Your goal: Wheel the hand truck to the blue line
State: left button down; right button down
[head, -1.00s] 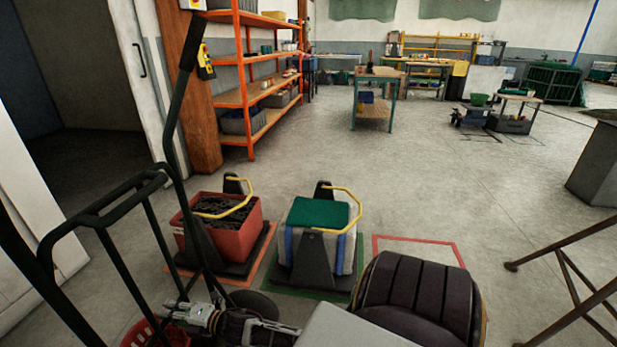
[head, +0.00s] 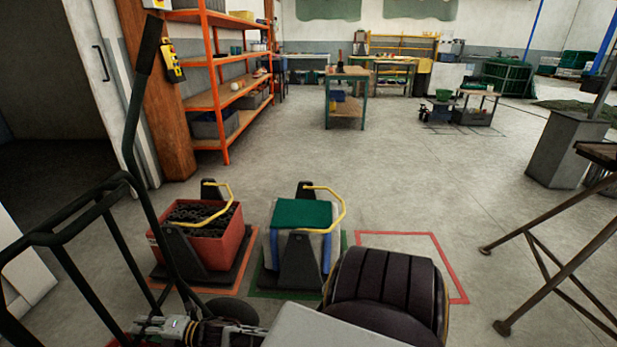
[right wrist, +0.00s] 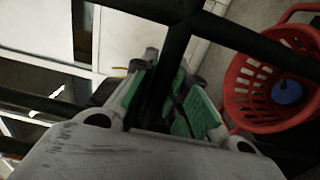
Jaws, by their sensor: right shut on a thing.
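The hand truck (head: 62,240) is a black tubular frame at the left of the head view, with its lower part cut off. A tall bent black bar with a thick grip rises beside it; I cannot tell how it joins the frame. My right gripper (head: 150,327) is low at the frame, partly cut off by the picture edge. In the right wrist view its green-padded fingers (right wrist: 168,105) are shut around a black bar of the hand truck. My left gripper is not in view. I see no blue line on the floor.
A red crate (head: 222,248) of dark chain-like stuff and a green-topped block (head: 303,213) stand ahead on outlined floor spots. An empty red outline (head: 435,240) lies right of them. Orange shelving (head: 226,128) stands behind. A red basket (right wrist: 236,100) shows beside the bar. Middle floor is open.

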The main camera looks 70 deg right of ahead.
jog(key=shift+s+a+f, duration=0.1)
jog(key=shift+s+f, duration=0.2)
jog(key=shift+f, duration=0.15)
jog(key=shift+r, duration=0.1)
jog(key=c, duration=1.4)
grip_release()
jog(key=shift+w, duration=0.1)
jog(key=shift+o, duration=0.6)
jog(key=shift+w+r, duration=0.1)
jog(key=shift+r, duration=0.15)
jog(key=p+v, duration=0.5)
jog(key=v, duration=0.7)
